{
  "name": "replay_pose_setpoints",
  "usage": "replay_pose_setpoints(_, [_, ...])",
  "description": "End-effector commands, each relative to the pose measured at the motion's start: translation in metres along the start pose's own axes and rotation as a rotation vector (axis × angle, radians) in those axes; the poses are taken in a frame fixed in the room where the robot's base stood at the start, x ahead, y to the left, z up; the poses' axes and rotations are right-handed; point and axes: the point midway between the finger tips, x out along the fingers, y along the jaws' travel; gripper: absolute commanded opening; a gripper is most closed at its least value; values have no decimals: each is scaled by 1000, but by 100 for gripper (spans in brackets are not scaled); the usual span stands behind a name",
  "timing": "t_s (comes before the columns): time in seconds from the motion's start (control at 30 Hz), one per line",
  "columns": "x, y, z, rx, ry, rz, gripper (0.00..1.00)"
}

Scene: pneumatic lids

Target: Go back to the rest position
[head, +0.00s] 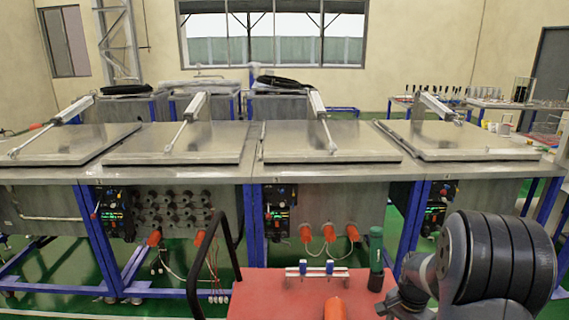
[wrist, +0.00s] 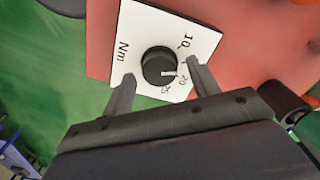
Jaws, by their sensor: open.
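My gripper (wrist: 160,70) is open in the wrist view, its two dark fingers apart and nothing held between them. Beyond the fingers is a black knob (wrist: 158,66) on a white dial plate (wrist: 135,30) marked "Nm", "10" and "20". The fingertips lie at either side of the knob in the picture; I cannot tell whether they touch the plate. In the head view my arm shows at the lower right, beside the red cart top (head: 270,300); the gripper's fingers cannot be made out there.
A green-handled tool (head: 376,250) stands upright on the cart, near my arm. A small blue-and-white fixture (head: 317,270) and an orange part (head: 334,308) are also there. Behind stands a row of metal tanks with closed lids (head: 180,143), with cylinders on top. Green floor surrounds them.

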Motion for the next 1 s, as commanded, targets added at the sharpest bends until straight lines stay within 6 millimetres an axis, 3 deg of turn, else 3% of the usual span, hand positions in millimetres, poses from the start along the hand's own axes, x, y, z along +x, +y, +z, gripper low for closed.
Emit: replay_pose_setpoints(1.0, [2, -1, 1, -813, -2, 1, 57])
